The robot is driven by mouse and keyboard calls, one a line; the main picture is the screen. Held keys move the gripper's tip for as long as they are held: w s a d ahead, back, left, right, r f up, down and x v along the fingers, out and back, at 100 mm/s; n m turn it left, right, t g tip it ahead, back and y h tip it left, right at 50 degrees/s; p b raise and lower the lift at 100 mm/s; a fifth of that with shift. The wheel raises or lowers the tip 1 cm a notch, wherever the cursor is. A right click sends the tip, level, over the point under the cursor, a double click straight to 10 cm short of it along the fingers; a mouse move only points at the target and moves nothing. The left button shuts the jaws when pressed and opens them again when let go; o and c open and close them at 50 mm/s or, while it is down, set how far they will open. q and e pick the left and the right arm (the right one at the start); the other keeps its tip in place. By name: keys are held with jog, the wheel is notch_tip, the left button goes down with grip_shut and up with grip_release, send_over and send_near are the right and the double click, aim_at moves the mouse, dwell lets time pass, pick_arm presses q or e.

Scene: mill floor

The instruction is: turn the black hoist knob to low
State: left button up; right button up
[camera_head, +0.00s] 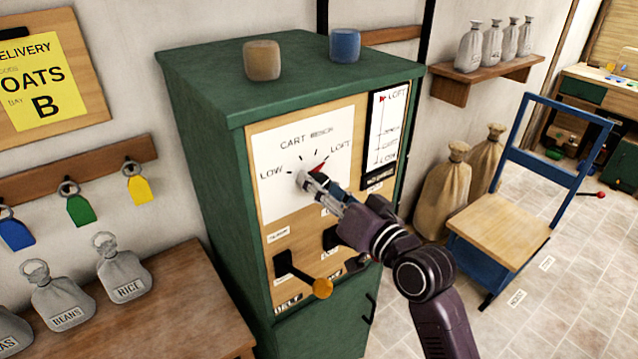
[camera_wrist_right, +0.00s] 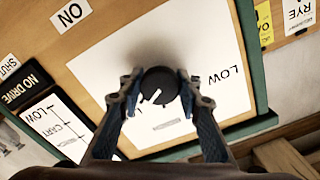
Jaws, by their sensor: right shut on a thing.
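The black hoist knob (camera_wrist_right: 160,80) is round, with a white pointer line. It sits on a white dial plate (camera_head: 280,195) on the front of a green cabinet (camera_head: 205,130). The dial reads LOW at left, CART BENCH at top and LOFT at right in the head view. In the wrist view the pointer line aims to the lower left, away from the LOW label (camera_wrist_right: 236,76). My right gripper (camera_head: 312,182) is shut on the knob, with one finger on each side; it hides most of the knob in the head view. My left gripper is not in view.
A gauge (camera_head: 386,135) right of the dial has a red arrow at LOFT. Below the dial are a black lever with an orange end (camera_head: 322,288) and another black handle. A blue chair (camera_head: 510,215) stands at right, a wooden table (camera_head: 170,310) at left.

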jog(key=shift+c, duration=0.8)
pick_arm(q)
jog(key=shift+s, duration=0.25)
pick_arm(e)
jog(key=shift+n, duration=0.4)
jog(key=n, duration=0.4)
jog(key=shift+n, duration=0.3)
jog(key=n+p, duration=0.1)
jog(key=n, duration=0.5)
jog(key=n+p, duration=0.1)
jog(key=n, duration=0.5)
jog(key=shift+n, duration=0.3)
pick_arm(q)
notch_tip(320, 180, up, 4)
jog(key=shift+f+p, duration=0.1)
jog(key=shift+p, duration=0.85)
pick_arm(e)
jog(key=n, duration=0.5)
jog(key=shift+n, duration=0.3)
